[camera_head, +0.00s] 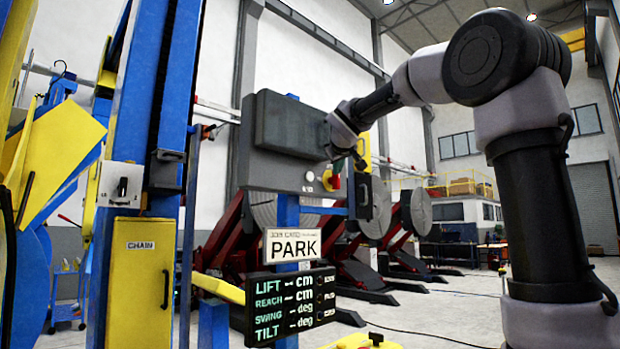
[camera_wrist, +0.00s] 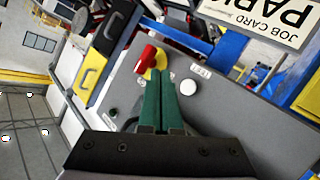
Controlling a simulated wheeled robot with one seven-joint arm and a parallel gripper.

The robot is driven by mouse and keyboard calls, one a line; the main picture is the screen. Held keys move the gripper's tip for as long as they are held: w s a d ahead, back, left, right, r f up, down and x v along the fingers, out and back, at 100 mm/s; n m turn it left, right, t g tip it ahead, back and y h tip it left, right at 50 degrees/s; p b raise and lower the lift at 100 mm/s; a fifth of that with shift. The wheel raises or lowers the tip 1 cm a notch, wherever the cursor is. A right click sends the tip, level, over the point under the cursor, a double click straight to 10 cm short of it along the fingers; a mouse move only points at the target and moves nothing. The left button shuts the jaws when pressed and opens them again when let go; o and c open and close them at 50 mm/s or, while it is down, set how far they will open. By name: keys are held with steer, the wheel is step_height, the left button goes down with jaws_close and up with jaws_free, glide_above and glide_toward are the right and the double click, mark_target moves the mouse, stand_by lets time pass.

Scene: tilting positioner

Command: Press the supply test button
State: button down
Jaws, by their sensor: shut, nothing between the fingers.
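The white round button (camera_wrist: 188,87) is on the grey panel (camera_wrist: 225,95) in the wrist view, next to a small white label (camera_wrist: 200,71) too small to read surely. In the head view a pale round button (camera_head: 309,176) shows low on the grey box (camera_head: 275,170). My gripper (camera_wrist: 163,76) is shut and empty. In the wrist view its green fingertips lie just left of the white button, apart from it in the picture; their gap to the panel is unclear. In the head view my gripper (camera_head: 357,160) is at the box's right side, its tips hard to make out.
A red knob on a yellow base (camera_wrist: 147,58) sits close beyond my fingertips; it also shows in the head view (camera_head: 333,181). A PARK job card (camera_head: 293,244) and a readout board (camera_head: 291,305) are below the box. A blue post (camera_head: 288,212) stands underneath.

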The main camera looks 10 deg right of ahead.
steer(key=w+a, duration=0.5)
steer(key=w, duration=0.2)
stand_by(0.5)
steer(key=shift+w+a, duration=0.2)
stand_by(1.8)
steer(key=shift+w+a, duration=0.15)
steer(key=shift+w, duration=0.05)
steer(key=shift+w+a, duration=0.25)
steer(key=shift+w, duration=0.1)
stand_by(0.8)
steer(key=shift+s, duration=0.1)
steer(key=shift+s+d, duration=0.5)
steer(key=shift+s, duration=0.1)
steer(key=shift+s+d, duration=0.75)
steer(key=shift+s, duration=0.3)
steer(key=shift+s+d, duration=0.75)
steer(key=shift+s, duration=0.25)
